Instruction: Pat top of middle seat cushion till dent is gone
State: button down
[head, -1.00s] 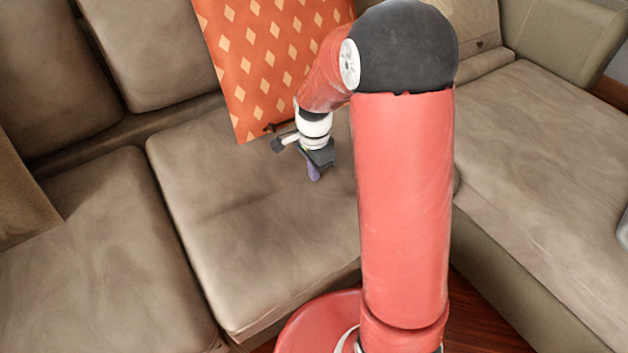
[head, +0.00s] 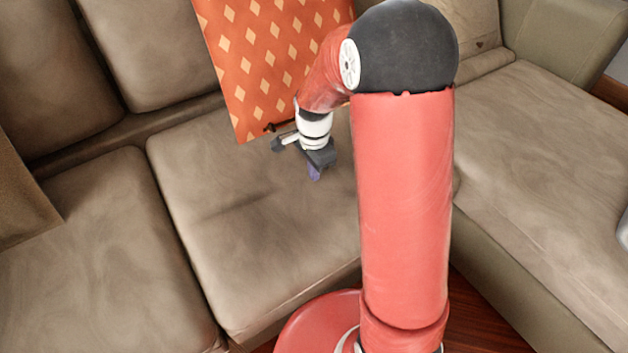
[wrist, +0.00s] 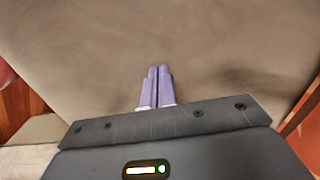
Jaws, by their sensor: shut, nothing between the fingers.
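The middle seat cushion (head: 225,245) is beige-brown fabric, with a faint darker crease or shallow dip across its middle in the head view. My gripper (head: 315,174) points down over the rear right part of this cushion, close to its surface; I cannot tell whether it touches. In the wrist view, my gripper's purple fingers (wrist: 157,85) are together with nothing between them, and the cushion (wrist: 80,60) fills most of the view, with soft shading to the right of the fingers. My arm hides the cushion's right side in the head view.
An orange pillow with pale diamonds (head: 265,75) leans at the back, right behind my gripper. A left seat cushion (head: 90,270) and beige back cushions (head: 150,50) lie to the left. The right sofa section (head: 545,180) extends forward. Wooden floor (head: 480,310) shows below.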

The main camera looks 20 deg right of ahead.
dwell(0.3)
notch_tip(320, 180, down, 3)
jog(key=shift+r+b, duration=0.1)
jog(key=shift+b, duration=1)
jog(key=shift+r+p, duration=1.55)
jog(key=shift+r, duration=0.45)
jog(key=shift+f, duration=0.1)
jog(key=shift+r+p, duration=0.45)
jog(key=shift+r, duration=0.2)
notch_tip(320, 180, up, 3)
jog(key=shift+r+p, duration=0.1)
jog(key=shift+p, duration=1.1)
